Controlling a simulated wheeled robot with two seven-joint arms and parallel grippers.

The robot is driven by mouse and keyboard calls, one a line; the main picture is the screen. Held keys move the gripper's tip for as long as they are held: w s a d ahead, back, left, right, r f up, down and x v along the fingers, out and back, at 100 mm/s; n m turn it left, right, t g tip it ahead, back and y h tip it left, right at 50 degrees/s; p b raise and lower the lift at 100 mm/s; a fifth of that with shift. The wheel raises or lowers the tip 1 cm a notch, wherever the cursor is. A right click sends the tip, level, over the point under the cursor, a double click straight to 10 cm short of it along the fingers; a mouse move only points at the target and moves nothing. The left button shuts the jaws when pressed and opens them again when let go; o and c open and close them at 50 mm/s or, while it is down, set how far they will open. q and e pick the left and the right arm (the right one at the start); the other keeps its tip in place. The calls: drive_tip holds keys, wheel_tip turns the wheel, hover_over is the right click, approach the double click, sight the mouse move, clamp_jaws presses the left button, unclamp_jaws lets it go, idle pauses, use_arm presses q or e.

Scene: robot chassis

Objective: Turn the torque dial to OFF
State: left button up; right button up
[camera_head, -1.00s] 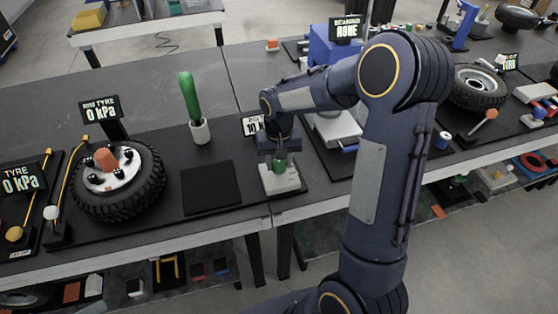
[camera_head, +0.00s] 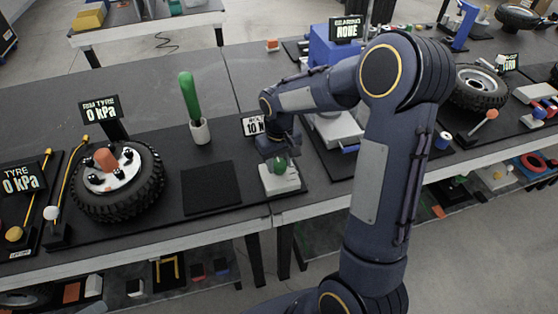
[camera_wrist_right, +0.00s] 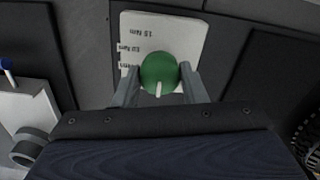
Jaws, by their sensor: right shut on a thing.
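The torque dial (camera_wrist_right: 158,70) is a round green knob with a white pointer mark, on a pale block (camera_head: 268,186) with printed torque labels. In the right wrist view the white pointer is toward the bottom of the knob, on the side of my gripper's body. My right gripper (camera_wrist_right: 160,80) has one finger on each side of the knob and is shut on it. My left gripper is not in view.
A green-handled tool (camera_head: 188,95) stands in a white cup left of the dial. A black square pad (camera_head: 211,187) lies beside the block. A tyre (camera_head: 118,180) with a "0 kPa" display is further left. A blue machine (camera_head: 330,48) is behind my right arm.

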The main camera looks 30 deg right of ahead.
sight(279, 162)
drive_tip(key=o, duration=1)
drive_tip(key=shift+r, duration=0.15)
wheel_tip(279, 162, up, 7)
drive_tip(key=shift+r, duration=0.3)
